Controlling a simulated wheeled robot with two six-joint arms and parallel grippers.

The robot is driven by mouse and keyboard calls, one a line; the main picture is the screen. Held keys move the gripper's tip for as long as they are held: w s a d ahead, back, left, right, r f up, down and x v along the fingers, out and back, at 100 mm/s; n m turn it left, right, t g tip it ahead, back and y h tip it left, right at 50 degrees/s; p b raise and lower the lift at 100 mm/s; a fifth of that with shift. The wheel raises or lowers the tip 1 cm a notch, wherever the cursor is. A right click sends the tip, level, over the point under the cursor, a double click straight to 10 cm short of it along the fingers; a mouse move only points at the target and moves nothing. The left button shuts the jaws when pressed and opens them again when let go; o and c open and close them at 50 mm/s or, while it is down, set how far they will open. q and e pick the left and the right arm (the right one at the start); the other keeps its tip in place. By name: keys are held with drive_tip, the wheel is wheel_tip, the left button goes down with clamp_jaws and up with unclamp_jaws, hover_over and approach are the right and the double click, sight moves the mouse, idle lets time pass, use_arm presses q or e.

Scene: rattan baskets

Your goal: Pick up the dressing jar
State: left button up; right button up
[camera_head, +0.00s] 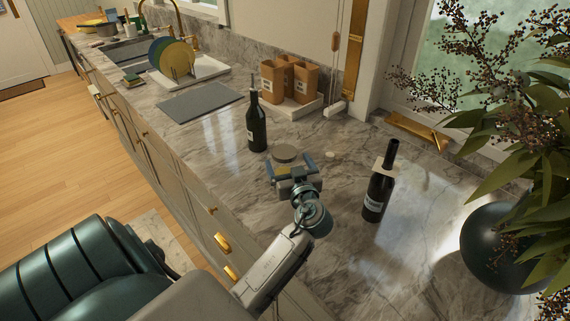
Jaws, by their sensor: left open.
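A small round jar with a greyish lid (286,152), which looks like the dressing jar, stands on the marble counter (340,265). Its lower part is hidden behind my left gripper (290,167). My left gripper is open, with its two blue-grey fingers spread on the near side of the jar. Whether the fingers reach around it or touch it, I cannot tell. A yellowish patch shows between the fingers. My right gripper is not in view.
A dark bottle (256,124) stands just behind and left of the jar, and another dark bottle (379,186) stands to its right. Brown containers (288,80) sit on a tray behind. A grey board (200,101) lies farther left. A dark round vase (500,250) with leafy branches fills the right.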

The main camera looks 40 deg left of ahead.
sight(284, 150)
use_arm(q)
drive_tip(key=shift+w+a+r+p, duration=0.4)
drive_tip(key=shift+a+p, duration=0.3)
drive_tip(key=shift+p, duration=0.2)
drive_tip(key=p+x, duration=0.1)
drive_tip(key=x, duration=0.2)
drive_tip(key=shift+f+p, duration=0.25)
drive_tip(key=shift+p, duration=0.15)
drive_tip(key=shift+w+a+f, duration=0.15)
drive_tip(key=shift+w+a, duration=0.05)
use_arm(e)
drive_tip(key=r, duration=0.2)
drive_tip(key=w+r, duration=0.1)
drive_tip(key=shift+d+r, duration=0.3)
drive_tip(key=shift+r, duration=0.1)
use_arm(q)
drive_tip(key=shift+d, duration=0.1)
drive_tip(key=c, duration=1.8)
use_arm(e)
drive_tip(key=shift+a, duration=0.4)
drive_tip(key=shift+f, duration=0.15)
